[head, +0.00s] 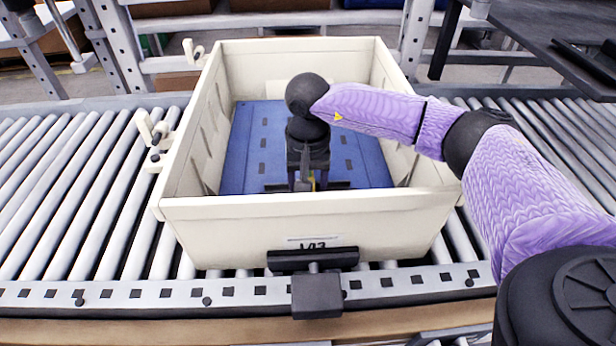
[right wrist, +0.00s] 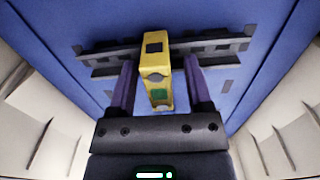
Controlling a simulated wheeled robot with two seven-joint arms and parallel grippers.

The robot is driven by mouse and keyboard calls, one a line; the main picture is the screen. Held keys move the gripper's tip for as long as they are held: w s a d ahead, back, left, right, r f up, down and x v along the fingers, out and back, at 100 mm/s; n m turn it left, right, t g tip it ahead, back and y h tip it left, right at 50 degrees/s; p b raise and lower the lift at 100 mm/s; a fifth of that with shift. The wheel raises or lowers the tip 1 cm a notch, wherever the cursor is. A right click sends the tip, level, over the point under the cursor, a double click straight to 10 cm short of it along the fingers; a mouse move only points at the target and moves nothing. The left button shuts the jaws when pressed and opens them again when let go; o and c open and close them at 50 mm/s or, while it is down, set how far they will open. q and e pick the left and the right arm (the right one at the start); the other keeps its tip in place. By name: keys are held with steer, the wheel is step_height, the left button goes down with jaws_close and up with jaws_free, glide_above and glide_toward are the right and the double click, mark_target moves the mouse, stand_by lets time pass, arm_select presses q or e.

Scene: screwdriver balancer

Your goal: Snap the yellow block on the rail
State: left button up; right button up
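The yellow block (right wrist: 156,70) shows upright between the fingers of my right gripper (right wrist: 158,62) in the right wrist view, with a dark square on top and a green patch lower down. Blue gaps show between the block and both fingers, so the gripper looks open around it. The block's top end overlaps the dark rail (right wrist: 222,45), which lies across the blue floor; whether it is locked on cannot be told. In the head view my right gripper (head: 305,182) points down inside the bin, with rail ends (head: 339,186) showing beside it and the block mostly hidden.
The cream bin (head: 250,224) has tall walls around the gripper and a blue floor (head: 248,150). It stands on a roller conveyor (head: 70,190). A black stop (head: 315,262) is at its front. The rollers left of the bin are clear.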

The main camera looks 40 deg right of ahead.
step_height(320, 180, up, 10)
steer(key=p, duration=0.3)
stand_by(0.3)
